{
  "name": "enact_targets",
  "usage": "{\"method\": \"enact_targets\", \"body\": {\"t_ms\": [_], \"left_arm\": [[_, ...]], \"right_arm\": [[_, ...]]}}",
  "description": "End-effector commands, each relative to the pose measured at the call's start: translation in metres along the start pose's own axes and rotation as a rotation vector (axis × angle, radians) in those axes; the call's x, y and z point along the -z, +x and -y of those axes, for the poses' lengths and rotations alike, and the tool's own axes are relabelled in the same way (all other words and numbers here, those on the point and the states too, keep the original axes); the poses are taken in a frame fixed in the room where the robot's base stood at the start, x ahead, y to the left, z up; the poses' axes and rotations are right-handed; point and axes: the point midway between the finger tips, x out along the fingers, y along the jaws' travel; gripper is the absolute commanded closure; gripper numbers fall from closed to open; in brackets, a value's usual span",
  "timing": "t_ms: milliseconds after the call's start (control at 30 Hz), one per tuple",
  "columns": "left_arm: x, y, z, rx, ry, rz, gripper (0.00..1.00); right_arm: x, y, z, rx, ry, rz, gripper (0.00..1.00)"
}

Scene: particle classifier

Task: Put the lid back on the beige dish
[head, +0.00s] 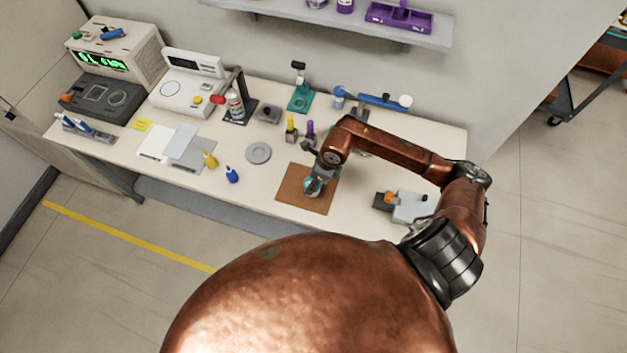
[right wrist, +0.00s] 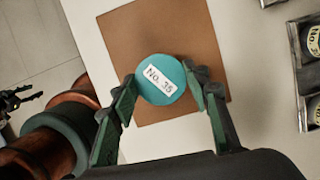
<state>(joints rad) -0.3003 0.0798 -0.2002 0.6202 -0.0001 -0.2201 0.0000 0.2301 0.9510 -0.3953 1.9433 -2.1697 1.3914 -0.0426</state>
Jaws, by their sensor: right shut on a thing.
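My right gripper (head: 314,181) is over the brown mat (head: 293,200) on the bench, shut on a round teal lid-like piece (right wrist: 161,79). The piece carries a white label that reads "No." and a number, and its flat top faces the wrist camera. The gripper's two fingers (right wrist: 158,82) press on opposite sides of it. I see no beige dish; anything under the teal piece is hidden. A small dark claw, probably my left gripper (right wrist: 15,98), shows at the left edge of the right wrist view, too small to read.
A grey disc (head: 258,152) lies left of the mat. A grey device (head: 412,207) sits to the right. Holders with labelled round items (right wrist: 314,42) are at the right wrist view's right edge.

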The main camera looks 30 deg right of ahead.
Motion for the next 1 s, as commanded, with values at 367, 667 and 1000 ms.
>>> {"method": "enact_targets", "body": {"t_ms": [367,667,1000], "left_arm": [[-0.0003,0.0026,-0.0002,0.0,-0.001,0.0,0.56],[-0.001,0.0057,-0.0003,0.0,-0.001,0.001,0.56],[-0.0015,0.0081,-0.0004,0.0,0.0,0.001,0.56]], "right_arm": [[0.0006,0.0027,0.0001,0.0,0.0,0.0,0.81],[0.0015,0.006,0.0001,0.0,0.0,0.001,0.81],[0.0022,0.0085,0.0002,0.0,0.0,0.001,0.53]]}}
